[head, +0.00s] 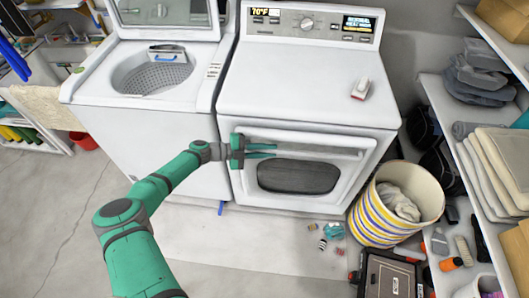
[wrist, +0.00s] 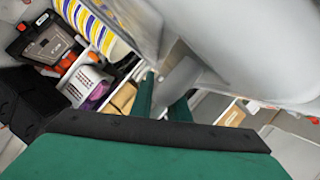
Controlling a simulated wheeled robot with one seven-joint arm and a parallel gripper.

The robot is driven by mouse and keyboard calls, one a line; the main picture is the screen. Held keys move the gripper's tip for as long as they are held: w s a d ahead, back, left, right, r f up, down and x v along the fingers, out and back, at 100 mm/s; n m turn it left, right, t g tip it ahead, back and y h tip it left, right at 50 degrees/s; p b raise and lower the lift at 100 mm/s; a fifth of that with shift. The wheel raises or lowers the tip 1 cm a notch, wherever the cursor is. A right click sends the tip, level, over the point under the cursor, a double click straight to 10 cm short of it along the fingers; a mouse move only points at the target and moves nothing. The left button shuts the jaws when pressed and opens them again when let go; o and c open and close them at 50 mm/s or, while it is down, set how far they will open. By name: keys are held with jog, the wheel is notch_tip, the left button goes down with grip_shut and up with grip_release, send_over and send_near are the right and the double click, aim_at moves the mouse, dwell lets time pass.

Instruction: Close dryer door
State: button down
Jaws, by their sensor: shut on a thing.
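The white dryer (head: 300,85) stands right of the washer. Its front door (head: 338,172) has a dark oval window. The door sits at or close to the dryer front; I cannot tell whether a small gap is left. My gripper (head: 275,150) is at the upper left of the door, with its green fingers pointing right along the upper edge. In the wrist view, my gripper (wrist: 165,100) has a pale grey part of the door (wrist: 179,78) between its fingers. The exact contact is hidden in the head view.
The open-lidded washer (head: 150,130) stands at left. A striped basket (head: 370,215) with cloth stands close to the dryer's right front corner. Small items (head: 331,231) lie on the floor before the dryer. Shelves (head: 455,150) line the right; the floor at front left is clear.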

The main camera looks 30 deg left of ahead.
jog(key=shift+w+a+r, duration=0.2)
jog(key=shift+a+r, duration=0.05)
jog(key=shift+a, duration=0.05)
jog(key=c, duration=2)
grip_release()
jog(key=shift+a+r, duration=0.1)
jog(key=v, duration=1)
jog(key=shift+s, duration=0.35)
